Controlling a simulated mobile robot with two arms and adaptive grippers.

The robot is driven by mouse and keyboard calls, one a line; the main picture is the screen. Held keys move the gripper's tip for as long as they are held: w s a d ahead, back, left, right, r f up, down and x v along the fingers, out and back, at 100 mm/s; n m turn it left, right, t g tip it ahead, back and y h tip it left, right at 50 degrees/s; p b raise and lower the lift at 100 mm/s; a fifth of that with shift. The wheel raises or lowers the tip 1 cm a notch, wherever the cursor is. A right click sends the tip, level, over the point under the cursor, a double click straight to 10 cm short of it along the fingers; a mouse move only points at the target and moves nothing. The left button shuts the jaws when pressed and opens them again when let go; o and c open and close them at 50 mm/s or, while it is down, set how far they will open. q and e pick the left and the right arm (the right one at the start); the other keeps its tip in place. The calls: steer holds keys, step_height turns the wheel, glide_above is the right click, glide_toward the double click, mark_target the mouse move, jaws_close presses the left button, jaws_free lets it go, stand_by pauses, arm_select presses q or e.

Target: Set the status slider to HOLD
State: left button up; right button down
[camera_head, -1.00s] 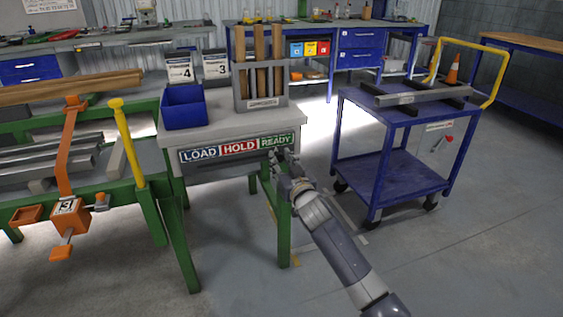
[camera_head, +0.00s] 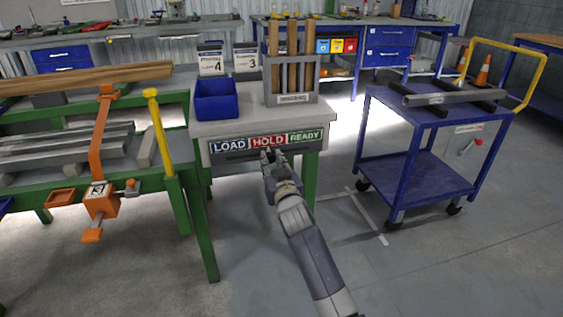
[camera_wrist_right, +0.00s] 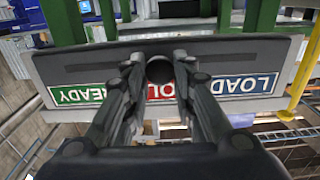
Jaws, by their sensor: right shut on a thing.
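The status slider board (camera_head: 229,146) is on the front of the grey table, with a blue LOAD, a red HOLD and a green READY panel from left to right. My right gripper (camera_head: 270,153) is at the lower edge of the HOLD panel. In the right wrist view, where the board (camera_wrist_right: 75,72) appears upside down, my right gripper (camera_wrist_right: 158,75) is shut on a round dark knob (camera_wrist_right: 159,70) in front of the HOLD panel. The fingers hide part of the word HOLD. My left gripper is not in view.
A blue bin (camera_head: 216,98) and a rack with wooden bars (camera_head: 291,98) stand on the table above the board. A yellow post (camera_head: 158,130) and an orange clamp (camera_head: 101,200) are at left. A blue cart (camera_head: 415,190) stands at right, with open floor before it.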

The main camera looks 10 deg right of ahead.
steer(key=shift+d, duration=0.1)
steer(key=c, duration=1.3)
jaws_free()
steer(key=shift+s, duration=0.1)
steer(key=s, duration=1.1)
steer(key=shift+s+d, duration=0.15)
steer(key=shift+s, duration=0.25)
